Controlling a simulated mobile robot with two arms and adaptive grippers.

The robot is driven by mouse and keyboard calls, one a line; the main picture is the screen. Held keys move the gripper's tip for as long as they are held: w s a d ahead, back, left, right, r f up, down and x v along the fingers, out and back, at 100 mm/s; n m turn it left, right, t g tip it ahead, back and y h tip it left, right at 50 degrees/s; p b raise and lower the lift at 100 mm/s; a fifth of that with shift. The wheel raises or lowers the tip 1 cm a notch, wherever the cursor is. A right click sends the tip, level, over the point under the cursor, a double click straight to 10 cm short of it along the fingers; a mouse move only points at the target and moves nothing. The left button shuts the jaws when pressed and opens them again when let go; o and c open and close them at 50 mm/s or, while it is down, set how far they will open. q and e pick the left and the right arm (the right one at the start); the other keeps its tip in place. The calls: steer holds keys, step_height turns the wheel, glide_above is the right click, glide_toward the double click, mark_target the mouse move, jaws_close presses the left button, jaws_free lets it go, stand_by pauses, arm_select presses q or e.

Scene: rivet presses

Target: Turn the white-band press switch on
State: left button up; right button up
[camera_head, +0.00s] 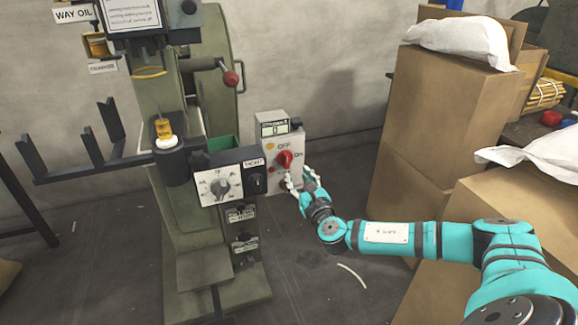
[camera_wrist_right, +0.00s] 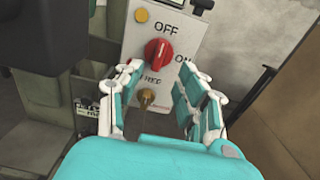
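The green press (camera_head: 185,225) stands at the left, with a white band (camera_head: 167,142) around its dark cylindrical part. Beside it is a light grey switch box (camera_head: 268,130) with a red rotary knob (camera_head: 285,160) and OFF and ON labels. In the right wrist view the knob (camera_wrist_right: 158,51) sits below OFF and left of ON; its exact setting is hard to tell. My right gripper (camera_head: 299,177) is just below the knob. In the wrist view the gripper (camera_wrist_right: 165,76) is open and empty, its fingers either side below the knob. My left gripper is not in view.
A dial panel (camera_head: 222,186) on the press lies left of the switch box. A red-ball lever (camera_head: 230,78) sticks out above. Tall cardboard boxes (camera_head: 430,130) with white sacks (camera_head: 460,38) stand at the right. Floor between press and boxes is mostly clear.

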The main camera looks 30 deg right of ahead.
mark_target(288, 161)
steer(key=b+x, duration=0.1)
steer(key=x, duration=0.5)
steer(key=shift+w, duration=0.25)
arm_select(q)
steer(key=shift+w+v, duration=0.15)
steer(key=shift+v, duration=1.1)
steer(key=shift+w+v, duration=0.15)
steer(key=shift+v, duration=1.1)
arm_select(e)
steer(key=shift+w+d, duration=0.2)
steer(key=shift+w, duration=0.5)
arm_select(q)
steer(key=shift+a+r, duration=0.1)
arm_select(e)
steer(key=shift+c, duration=0.3)
jaws_close()
